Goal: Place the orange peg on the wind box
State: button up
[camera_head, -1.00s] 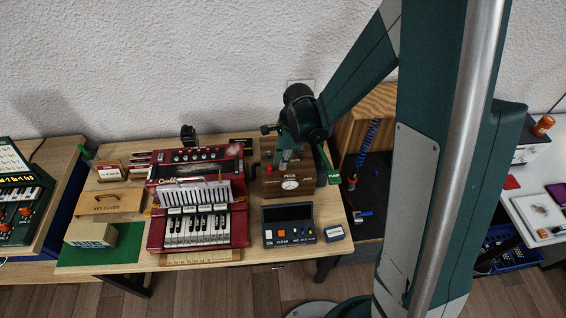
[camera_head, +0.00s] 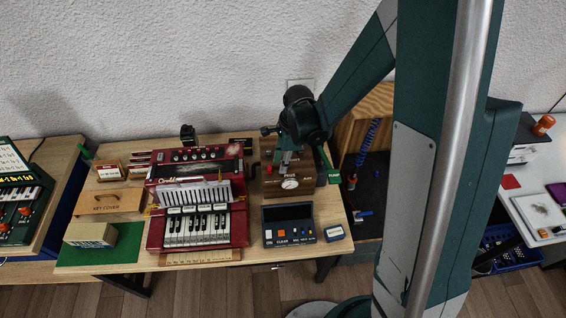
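A brown wooden box (camera_head: 304,185) with a round white gauge and a red knob stands at the right end of the middle table; it appears to be the wind box. My gripper (camera_head: 286,162) points down over this box, its fingertips just above or at the box near the gauge. The fingers are small and partly hidden by my wrist, so I cannot tell whether they are open or shut, or hold anything. I cannot make out an orange peg for certain. A small orange cylinder (camera_head: 543,124) sits on a device at the far right.
A red accordion-like instrument (camera_head: 197,205) stands left of the box. A wooden key cover (camera_head: 108,203) and a beige block (camera_head: 90,235) on a green mat (camera_head: 128,243) are further left.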

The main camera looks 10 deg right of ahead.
jog(key=shift+r, duration=0.15)
notch_tip(320, 180, up, 12)
jog(key=d, duration=0.1)
jog(key=shift+d, duration=0.4)
dwell(0.6)
dwell(0.6)
jog(key=s+d+r+n+t+h, duration=0.1)
jog(key=s+d+r+n+t, duration=0.2)
jog(key=s+d+r+n, duration=0.3)
jog(key=s+d+r+n+t, duration=0.4)
jog(key=s+d+r+n, duration=0.3)
jog(key=s+r+n, duration=0.4)
jog(key=shift+s+d+r+n+h, duration=0.2)
jog(key=shift+s+r+n+h, duration=0.25)
jog(key=shift+s, duration=0.6)
